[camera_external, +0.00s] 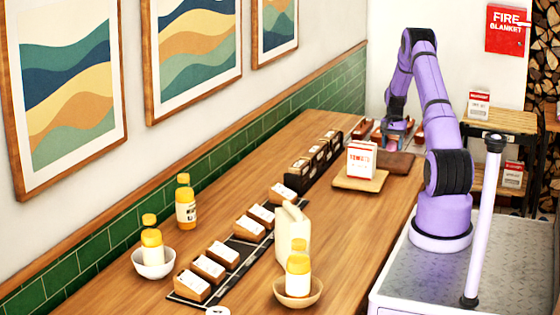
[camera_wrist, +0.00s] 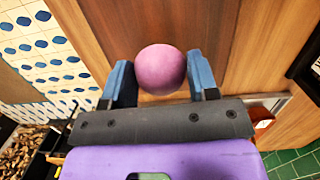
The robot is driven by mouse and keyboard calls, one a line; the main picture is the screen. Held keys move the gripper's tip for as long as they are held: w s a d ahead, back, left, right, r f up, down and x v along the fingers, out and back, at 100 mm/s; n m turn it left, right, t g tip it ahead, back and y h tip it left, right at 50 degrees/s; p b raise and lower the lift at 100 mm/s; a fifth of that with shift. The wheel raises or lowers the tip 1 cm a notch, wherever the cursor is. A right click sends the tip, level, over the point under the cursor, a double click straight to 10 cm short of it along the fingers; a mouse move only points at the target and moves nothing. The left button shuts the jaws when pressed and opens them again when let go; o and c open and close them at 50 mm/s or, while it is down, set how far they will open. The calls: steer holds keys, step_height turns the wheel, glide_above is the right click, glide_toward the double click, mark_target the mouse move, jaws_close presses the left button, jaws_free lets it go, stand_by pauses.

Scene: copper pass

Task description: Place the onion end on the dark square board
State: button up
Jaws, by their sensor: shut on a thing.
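The onion end is a rounded pink-purple piece (camera_wrist: 161,70) between the two blue fingers of my gripper (camera_wrist: 158,80) in the wrist view. My gripper is shut on it. In the external view my gripper (camera_external: 394,140) points down at the far end of the counter, and the onion end shows only as a small pinkish patch under it. The dark square board (camera_external: 397,164) lies flat on the counter just in front of and below my gripper. The gap between the onion end and the board is too small to judge.
A light wooden board (camera_external: 360,181) with a red-and-white tomato box (camera_external: 361,159) stands at the dark board's left. A row of dark bins (camera_external: 314,160) lies farther left. Bowls with yellow-capped bottles (camera_external: 153,262) are at the near end. A fire blanket box (camera_external: 508,28) hangs behind.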

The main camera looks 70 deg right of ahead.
mark_target(391, 159)
steer(key=shift+w+d, duration=0.15)
steer(key=shift+d, duration=0.05)
steer(key=shift+w+d+f, duration=0.1)
steer(key=shift+f, duration=1.7)
steer(key=shift+f, duration=0.1)
steer(key=o, duration=0.9)
